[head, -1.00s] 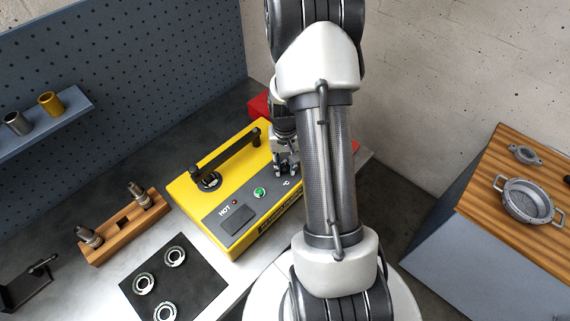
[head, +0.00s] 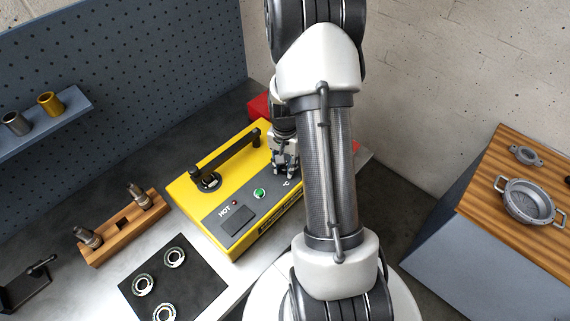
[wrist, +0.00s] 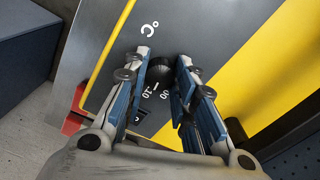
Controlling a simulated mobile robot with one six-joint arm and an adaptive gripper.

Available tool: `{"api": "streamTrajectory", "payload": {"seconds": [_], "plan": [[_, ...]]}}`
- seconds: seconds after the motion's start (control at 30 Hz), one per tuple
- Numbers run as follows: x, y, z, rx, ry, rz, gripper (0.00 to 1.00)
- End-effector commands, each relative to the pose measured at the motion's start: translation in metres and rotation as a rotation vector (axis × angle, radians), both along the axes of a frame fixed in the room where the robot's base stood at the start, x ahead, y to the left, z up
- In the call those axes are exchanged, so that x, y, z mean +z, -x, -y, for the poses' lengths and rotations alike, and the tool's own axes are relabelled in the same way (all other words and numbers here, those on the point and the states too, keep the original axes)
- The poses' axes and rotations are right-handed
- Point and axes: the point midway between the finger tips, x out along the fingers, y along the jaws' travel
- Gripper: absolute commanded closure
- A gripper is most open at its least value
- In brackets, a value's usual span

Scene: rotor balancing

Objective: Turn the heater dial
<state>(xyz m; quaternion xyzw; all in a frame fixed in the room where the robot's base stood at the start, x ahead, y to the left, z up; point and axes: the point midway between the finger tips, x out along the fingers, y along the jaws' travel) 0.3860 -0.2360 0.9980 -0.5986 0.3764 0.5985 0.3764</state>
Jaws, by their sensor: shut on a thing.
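The heater is a yellow box (head: 240,155) with a grey front panel, a black handle on top and a green button (head: 259,194). Its dial (wrist: 160,68) is a small black knob on the grey panel in the wrist view, with white numbers and a white tick beside it and "°C" above. My gripper (head: 284,175) is over the right end of the panel and hides the dial in the head view. In the wrist view my gripper (wrist: 164,62) has one fingertip on each side of the dial and is shut on it.
A wooden block (head: 120,228) with two metal parts and a black mat (head: 190,285) with rings are left of the heater. A red thing (head: 259,106) is behind it. A wooden-topped bench (head: 480,200) with metal housings stands at the right.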

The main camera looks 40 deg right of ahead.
Motion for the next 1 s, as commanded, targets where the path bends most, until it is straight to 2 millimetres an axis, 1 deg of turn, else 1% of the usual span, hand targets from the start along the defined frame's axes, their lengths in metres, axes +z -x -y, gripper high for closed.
{"api": "streamTrajectory", "payload": {"seconds": [0.27,0.3,0.57,0.87,1.0], "plan": [[-0.0001,0.0003,-0.0003,0.001,-0.001,0.000,0.99],[-0.0001,0.0003,-0.0003,0.001,-0.001,0.000,0.72],[-0.0001,0.0002,-0.0001,0.001,-0.001,0.000,0.55],[0.0002,0.0000,-0.0001,0.002,0.000,0.000,0.54],[0.0087,-0.0007,0.0005,0.002,0.001,0.002,0.54]]}}
